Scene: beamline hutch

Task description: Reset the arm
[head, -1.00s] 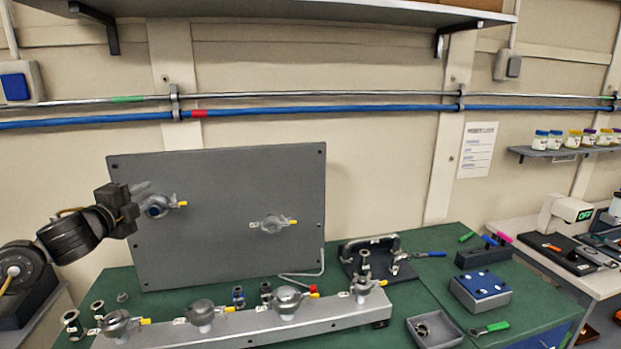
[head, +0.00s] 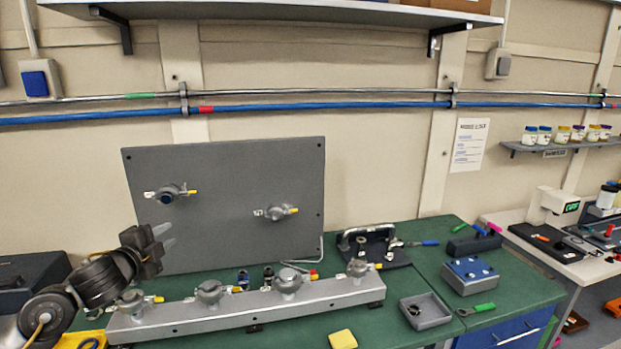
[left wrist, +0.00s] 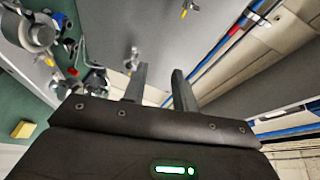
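My left arm comes in from the lower left in the head view. Its gripper (head: 167,237) is in front of the lower left part of the upright grey panel (head: 235,225), above the left part of the grey rail (head: 325,302). In the left wrist view the two fingers of the left gripper (left wrist: 158,78) stand apart with nothing between them. On the panel, a left clamp (head: 172,193) and a right clamp (head: 276,212) are clear of the gripper. My right gripper is not in view.
The rail holds several clamps, the leftmost partly behind my arm. A yellow block (head: 342,340) lies in front. A grey tray (head: 426,310), a blue-topped box (head: 470,275) and a dark handled fixture (head: 372,245) are to the right. A shelf (head: 280,10) hangs above.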

